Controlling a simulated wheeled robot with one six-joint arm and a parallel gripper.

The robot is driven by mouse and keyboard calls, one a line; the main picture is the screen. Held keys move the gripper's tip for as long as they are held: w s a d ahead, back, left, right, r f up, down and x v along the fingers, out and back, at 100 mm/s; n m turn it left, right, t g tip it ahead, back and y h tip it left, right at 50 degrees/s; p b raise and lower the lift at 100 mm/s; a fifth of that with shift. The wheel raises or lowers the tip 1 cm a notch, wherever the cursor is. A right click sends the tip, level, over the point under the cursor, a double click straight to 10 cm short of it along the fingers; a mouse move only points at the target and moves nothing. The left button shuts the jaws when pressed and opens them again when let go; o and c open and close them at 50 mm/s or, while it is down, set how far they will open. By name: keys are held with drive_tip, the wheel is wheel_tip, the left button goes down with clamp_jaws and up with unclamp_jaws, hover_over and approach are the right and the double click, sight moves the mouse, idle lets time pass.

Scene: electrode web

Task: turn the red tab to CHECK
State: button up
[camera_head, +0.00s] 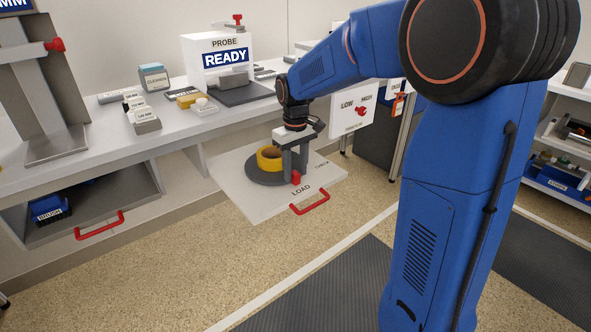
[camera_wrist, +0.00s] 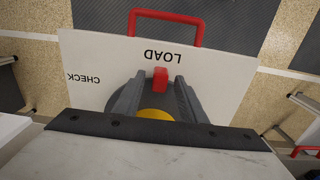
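The red tab (camera_head: 296,177) sits on the front edge of a dark round turntable (camera_head: 256,173), beside the word LOAD. In the wrist view the red tab (camera_wrist: 160,77) points at LOAD, and the word CHECK lies off to the left on the white panel (camera_wrist: 90,55). My gripper (camera_head: 294,170) is down over the turntable from above. In the wrist view its two grey fingers stand apart on either side of the tab, with narrow gaps showing. A yellow ring (camera_head: 268,157) lies on the turntable, partly hidden behind the fingers; it shows between them in the wrist view (camera_wrist: 155,114).
The white panel has a red handle (camera_head: 310,203) at its front. Behind it, a white counter (camera_head: 100,140) holds the PROBE box (camera_head: 218,45), reading READY, and several small items. An open bay with a blue BRUSH bin (camera_head: 50,208) is at left. The floor in front is clear.

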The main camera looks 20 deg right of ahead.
clamp_jaws()
drive_tip(key=shift+d, duration=0.1)
drive_tip(key=shift+w+d+n, duration=0.4)
drive_tip(key=shift+d+n, duration=0.45)
drive_tip(key=shift+n, duration=0.15)
drive_tip(key=shift+w+d+n, duration=0.7)
drive_tip(key=shift+d+n, duration=0.25)
drive_tip(key=shift+n, duration=0.25)
drive_tip(key=shift+w+d+n, duration=0.65)
drive_tip(key=shift+w+n, duration=0.1)
drive_tip(key=shift+n, duration=0.2)
drive_tip(key=shift+w+d+n, duration=0.6)
drive_tip(key=shift+w+n, duration=0.1)
drive_tip(key=shift+n, duration=0.25)
drive_tip(key=shift+w+d+n, duration=0.35)
drive_tip(key=shift+w+n, duration=0.5)
drive_tip(key=shift+n, duration=0.1)
drive_tip(key=shift+w+d+n, duration=0.35)
drive_tip(key=shift+w+n, duration=0.5)
drive_tip(key=shift+n, duration=0.1)
drive_tip(key=shift+w, duration=0.1)
unclamp_jaws()
